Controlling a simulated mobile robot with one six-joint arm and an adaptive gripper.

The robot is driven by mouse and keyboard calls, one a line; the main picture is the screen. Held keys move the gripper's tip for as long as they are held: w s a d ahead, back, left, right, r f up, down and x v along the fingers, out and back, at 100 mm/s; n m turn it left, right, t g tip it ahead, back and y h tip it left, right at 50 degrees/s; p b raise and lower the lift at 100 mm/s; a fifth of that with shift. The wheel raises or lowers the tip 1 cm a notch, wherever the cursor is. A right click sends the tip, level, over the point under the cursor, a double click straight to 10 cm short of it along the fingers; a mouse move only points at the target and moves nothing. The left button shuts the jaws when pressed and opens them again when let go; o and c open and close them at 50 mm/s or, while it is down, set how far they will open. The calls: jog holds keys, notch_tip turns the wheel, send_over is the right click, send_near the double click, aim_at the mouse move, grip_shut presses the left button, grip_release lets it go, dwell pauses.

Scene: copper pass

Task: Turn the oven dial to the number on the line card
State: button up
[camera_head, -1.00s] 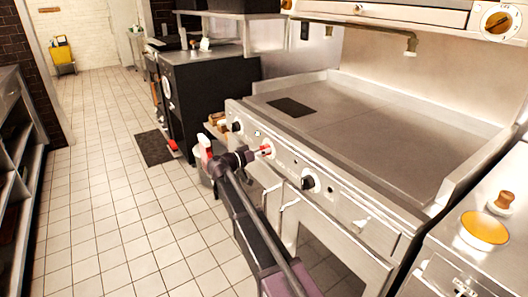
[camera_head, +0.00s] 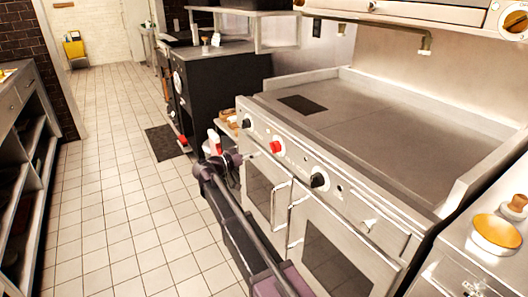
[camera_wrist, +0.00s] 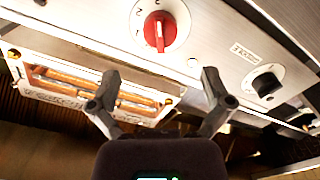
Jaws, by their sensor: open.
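A red dial (camera_head: 276,147) sits on the steel front panel of the range, between two black knobs. The wrist view shows this red dial (camera_wrist: 170,32) close up, with a pale pointer line and small numerals beside it. I cannot make out a line card.
Black knobs (camera_head: 319,181) and (camera_head: 247,124) flank the dial. Oven doors (camera_head: 335,255) with bar handles are below. A flat griddle top (camera_head: 390,125) lies above. A counter with an orange-topped bowl (camera_head: 496,232) is at right. The tiled floor (camera_head: 110,210) at left is clear.

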jog(key=shift+v, duration=1.75)
jog(key=shift+s, duration=0.2)
